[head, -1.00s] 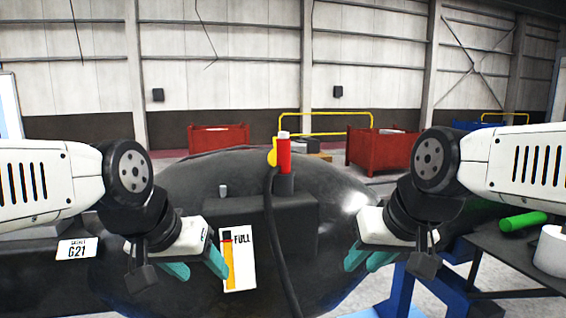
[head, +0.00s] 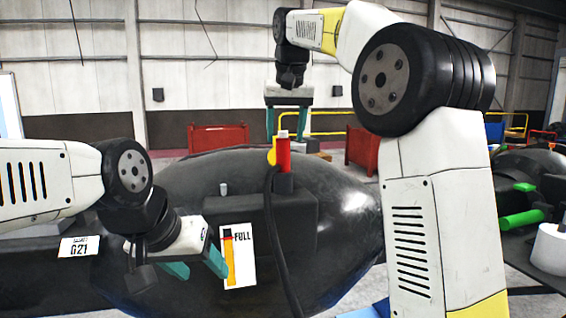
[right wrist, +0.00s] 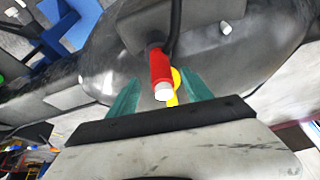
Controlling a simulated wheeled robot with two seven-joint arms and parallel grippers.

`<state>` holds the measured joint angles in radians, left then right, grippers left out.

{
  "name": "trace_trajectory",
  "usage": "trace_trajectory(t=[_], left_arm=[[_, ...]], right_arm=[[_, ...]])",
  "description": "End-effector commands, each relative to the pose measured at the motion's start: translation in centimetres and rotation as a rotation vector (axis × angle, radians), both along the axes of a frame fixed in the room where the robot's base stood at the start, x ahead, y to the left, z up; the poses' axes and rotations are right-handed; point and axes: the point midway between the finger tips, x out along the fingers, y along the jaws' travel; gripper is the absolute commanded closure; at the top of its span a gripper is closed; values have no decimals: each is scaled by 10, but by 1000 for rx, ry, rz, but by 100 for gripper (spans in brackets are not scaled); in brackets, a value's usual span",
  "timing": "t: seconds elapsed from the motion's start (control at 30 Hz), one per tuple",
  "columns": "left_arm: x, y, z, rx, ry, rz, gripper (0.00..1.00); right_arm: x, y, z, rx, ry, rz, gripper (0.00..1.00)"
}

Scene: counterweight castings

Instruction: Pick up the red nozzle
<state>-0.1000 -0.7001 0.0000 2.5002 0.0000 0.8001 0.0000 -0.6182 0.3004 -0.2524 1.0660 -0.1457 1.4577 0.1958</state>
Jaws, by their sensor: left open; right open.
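The red nozzle (head: 283,156) stands upright on the black block of the large dark casting in the head view. It has a white tip, a yellow lever and a black hose. My right gripper (head: 287,134) is open, pointing down just above the nozzle, its teal fingers apart on either side of the tip. In the right wrist view the nozzle (right wrist: 161,68) shows between the open fingers (right wrist: 160,92), with the yellow part beside it. I cannot tell whether the fingers touch it. My left gripper (head: 198,270) is open and empty, low in front of the casting at the left.
The dark casting (head: 345,235) fills the middle. A "FULL" gauge card (head: 247,262) is on its front and a G21 label (head: 79,247) is at left. A green cylinder (head: 522,219) and white roll (head: 552,250) lie at right. Red bins (head: 218,138) stand behind.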

Motion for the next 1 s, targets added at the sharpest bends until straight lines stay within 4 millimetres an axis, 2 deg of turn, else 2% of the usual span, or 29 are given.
trace_trajectory(t=[0.17,0.47,0.7,1.0], left_arm=[[0,0,0,0,1,0,42],[0,0,0,0,0,0,42],[0,0,0,0,0,0,42],[0,0,0,0,0,0,42]], right_arm=[[5,8,-1,-10,-3,0,42],[15,8,-34,-9,-1,2,42],[24,7,-67,-10,-2,0,42],[27,8,-72,-8,-4,1,42]])
